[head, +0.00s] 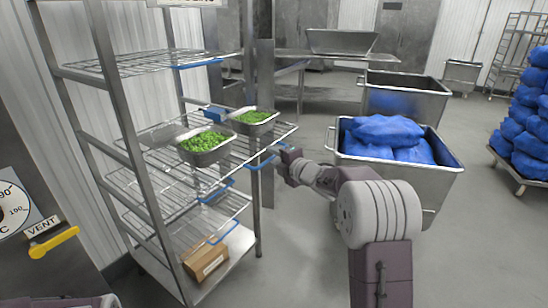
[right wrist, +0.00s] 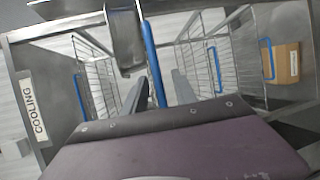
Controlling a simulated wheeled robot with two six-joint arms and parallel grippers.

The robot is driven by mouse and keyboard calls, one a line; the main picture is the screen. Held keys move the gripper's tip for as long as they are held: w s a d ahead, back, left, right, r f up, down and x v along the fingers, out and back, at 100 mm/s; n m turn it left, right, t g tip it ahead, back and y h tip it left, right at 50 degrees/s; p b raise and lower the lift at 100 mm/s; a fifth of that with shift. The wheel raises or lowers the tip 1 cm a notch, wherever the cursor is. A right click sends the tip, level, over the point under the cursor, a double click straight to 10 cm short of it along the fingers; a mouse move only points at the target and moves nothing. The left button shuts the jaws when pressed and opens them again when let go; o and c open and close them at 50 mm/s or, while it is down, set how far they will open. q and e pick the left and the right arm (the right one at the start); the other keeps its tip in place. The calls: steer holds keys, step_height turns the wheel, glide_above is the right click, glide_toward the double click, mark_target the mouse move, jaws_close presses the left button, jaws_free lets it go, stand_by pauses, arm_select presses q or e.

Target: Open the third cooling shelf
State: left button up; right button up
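The cooling rack (head: 118,90) stands at the left in the head view, with wire shelves bearing blue handles. The second shelf from the top (head: 284,132) juts out further than those around it and carries steel trays, two with green food (head: 206,142) (head: 253,117). My right gripper (head: 276,162) is at this shelf's blue handle (head: 259,164). In the right wrist view its fingers (right wrist: 160,92) are apart, with the blue handle (right wrist: 151,55) between them; contact is unclear. Lower handles (head: 217,190) (head: 222,234) sit further back. My left gripper is out of view.
A cardboard box (head: 207,262) lies on the rack's bottom. Steel carts (head: 448,165) (head: 405,97), the nearer with blue bags (head: 385,132), stand right of the rack. Blue bags on a trolley (head: 517,170) stand far right. The floor (head: 305,250) before the rack is clear.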

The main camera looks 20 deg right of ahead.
steer(key=shift+s, duration=0.1)
steer(key=v, duration=0.9)
steer(key=s+f+m+g+h, duration=0.5)
steer(key=s+f+m, duration=0.1)
steer(key=f+m, duration=0.65)
steer(key=s+a+f+m+g, duration=0.4)
steer(key=s+f+m+g, duration=0.15)
steer(key=s, duration=0.55)
steer(key=s+a+f+m+g, duration=0.35)
steer(key=s+f, duration=0.35)
steer(key=s, duration=0.3)
step_height(320, 180, up, 15)
steer(key=s+y+p, duration=0.1)
steer(key=p, duration=1.3)
steer(key=shift+p, duration=0.35)
